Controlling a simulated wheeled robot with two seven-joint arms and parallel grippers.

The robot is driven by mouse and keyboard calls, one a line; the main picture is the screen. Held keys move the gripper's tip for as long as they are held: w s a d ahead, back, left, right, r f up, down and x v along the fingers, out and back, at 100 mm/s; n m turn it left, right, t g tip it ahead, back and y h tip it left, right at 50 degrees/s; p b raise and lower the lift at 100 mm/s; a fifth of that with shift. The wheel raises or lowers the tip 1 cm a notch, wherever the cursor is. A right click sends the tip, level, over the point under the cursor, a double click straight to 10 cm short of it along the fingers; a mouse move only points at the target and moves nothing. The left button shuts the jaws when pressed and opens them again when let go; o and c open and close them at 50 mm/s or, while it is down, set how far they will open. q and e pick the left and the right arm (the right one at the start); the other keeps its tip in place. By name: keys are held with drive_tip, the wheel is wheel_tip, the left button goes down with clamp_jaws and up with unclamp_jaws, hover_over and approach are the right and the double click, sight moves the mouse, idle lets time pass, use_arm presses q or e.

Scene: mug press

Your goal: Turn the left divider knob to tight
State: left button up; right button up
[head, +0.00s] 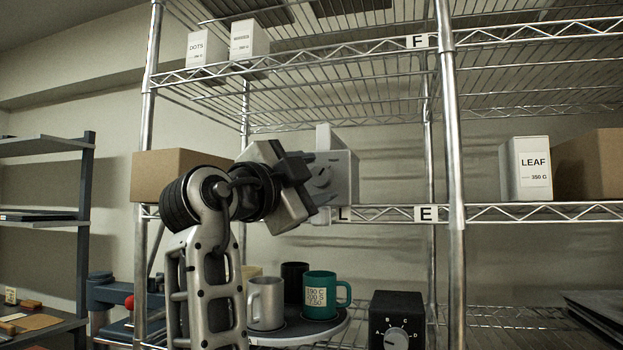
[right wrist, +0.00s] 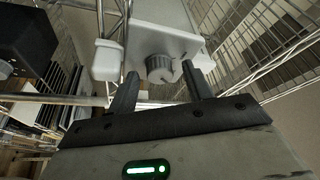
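In the right wrist view, the fingers of my right gripper (right wrist: 160,80) are apart, one on each side of the knob, with gaps showing. I cannot tell the knob's setting. My left gripper is out of view.
A cardboard box (head: 180,162) stands left of the divider on the shelf. Below are a green mug (head: 320,296) and a grey mug (head: 266,303) on a round tray (head: 335,330), and a black dial box (head: 397,312). Metal posts (head: 452,140) flank the shelf bay.

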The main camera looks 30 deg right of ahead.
drive_tip(key=b+v, duration=0.2)
drive_tip(key=v, duration=1.4)
